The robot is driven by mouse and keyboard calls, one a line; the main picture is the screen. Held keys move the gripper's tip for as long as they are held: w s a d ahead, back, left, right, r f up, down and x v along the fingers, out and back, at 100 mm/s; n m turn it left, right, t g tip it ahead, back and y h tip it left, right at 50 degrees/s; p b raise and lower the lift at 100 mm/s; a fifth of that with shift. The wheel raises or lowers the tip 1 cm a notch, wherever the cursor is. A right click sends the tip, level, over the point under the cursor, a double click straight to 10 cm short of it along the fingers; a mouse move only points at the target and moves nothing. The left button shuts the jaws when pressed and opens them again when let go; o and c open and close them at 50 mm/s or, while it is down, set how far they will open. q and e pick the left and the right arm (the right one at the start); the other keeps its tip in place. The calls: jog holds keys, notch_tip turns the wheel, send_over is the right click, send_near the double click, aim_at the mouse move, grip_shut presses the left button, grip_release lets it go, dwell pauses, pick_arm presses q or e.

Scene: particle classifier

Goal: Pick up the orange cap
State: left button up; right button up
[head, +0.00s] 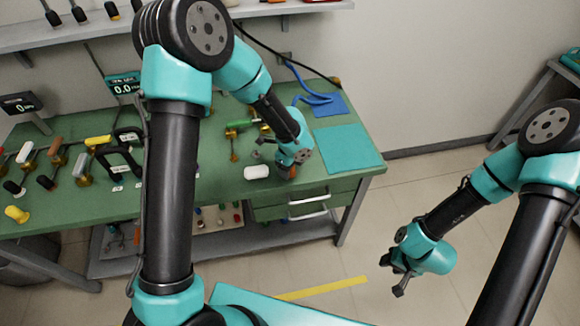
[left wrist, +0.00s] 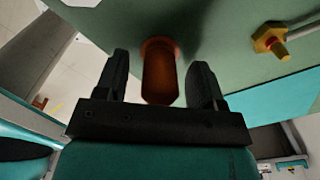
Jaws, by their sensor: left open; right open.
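The orange cap (left wrist: 158,80) is a rounded cylinder at the middle of the left wrist view, its far end at the green table. My left gripper (left wrist: 158,62) is open, with one dark finger on each side of the cap and visible gaps between. In the head view my left gripper (head: 276,157) is low over the right part of the table, and it and its arm largely hide the cap there. My right gripper (head: 394,275) is open and empty, hanging over the floor right of the table.
A white capped piece (head: 257,172) lies just left of my left gripper. A teal mat (head: 345,150) and a blue tray (head: 328,105) are to the right. Several tools and a yellow piece (head: 17,214) occupy the left of the green table (head: 215,185). A shelf (head: 75,30) runs behind.

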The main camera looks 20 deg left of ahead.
pick_arm(q)
jog(key=shift+f, duration=0.15)
dwell(0.3)
jog(key=c, duration=0.9)
